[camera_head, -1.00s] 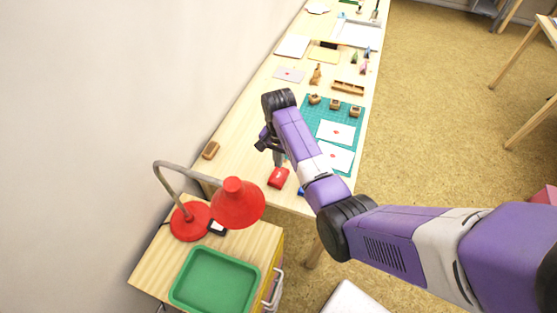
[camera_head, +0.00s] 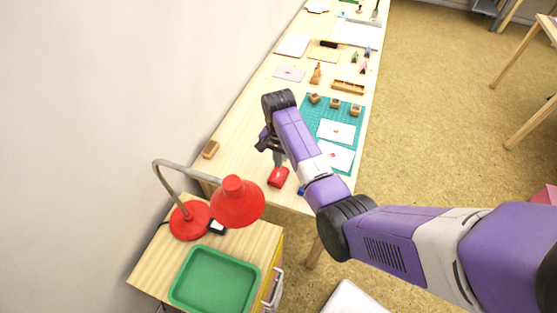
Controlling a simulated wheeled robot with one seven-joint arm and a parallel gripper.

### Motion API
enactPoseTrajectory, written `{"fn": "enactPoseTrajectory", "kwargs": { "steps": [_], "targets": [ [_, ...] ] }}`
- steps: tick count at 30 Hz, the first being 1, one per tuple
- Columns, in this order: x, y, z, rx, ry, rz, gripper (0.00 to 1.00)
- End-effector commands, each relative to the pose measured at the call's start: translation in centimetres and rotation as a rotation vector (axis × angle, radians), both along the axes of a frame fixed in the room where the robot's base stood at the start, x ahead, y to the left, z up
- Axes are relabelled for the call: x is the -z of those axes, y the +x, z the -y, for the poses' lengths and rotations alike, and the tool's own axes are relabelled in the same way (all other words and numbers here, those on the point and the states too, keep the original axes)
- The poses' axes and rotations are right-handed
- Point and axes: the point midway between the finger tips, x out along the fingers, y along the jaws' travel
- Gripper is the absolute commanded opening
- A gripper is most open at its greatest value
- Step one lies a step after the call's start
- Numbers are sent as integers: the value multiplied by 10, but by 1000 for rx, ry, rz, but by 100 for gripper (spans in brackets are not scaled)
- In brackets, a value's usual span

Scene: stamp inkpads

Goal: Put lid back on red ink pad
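A small red ink pad (camera_head: 278,177) lies on the near end of the long wooden table. A dark mark shows on its top face, too small to read, and I cannot tell its lid apart from its base. My gripper (camera_head: 279,161) points down just behind the red pad, at or very near its far edge. The arm and wrist cover much of the gripper. I cannot tell whether the fingers are open, shut or touching the pad.
A blue item (camera_head: 301,190) is partly hidden by my arm, right of the red pad. A green mat (camera_head: 312,112) bears stamped cards and wooden stamps. A brown block (camera_head: 210,149) lies left. A red lamp (camera_head: 237,203) and a green tray (camera_head: 175,290) stand in front.

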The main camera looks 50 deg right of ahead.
Motion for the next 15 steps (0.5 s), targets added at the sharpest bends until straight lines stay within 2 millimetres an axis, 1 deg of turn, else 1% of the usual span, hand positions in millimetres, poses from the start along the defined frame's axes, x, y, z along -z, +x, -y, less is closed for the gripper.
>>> {"fn": "enactPoseTrajectory", "kwargs": {
  "steps": [15],
  "targets": [
    [15,0,0,0,0,0,0]
  ]
}}
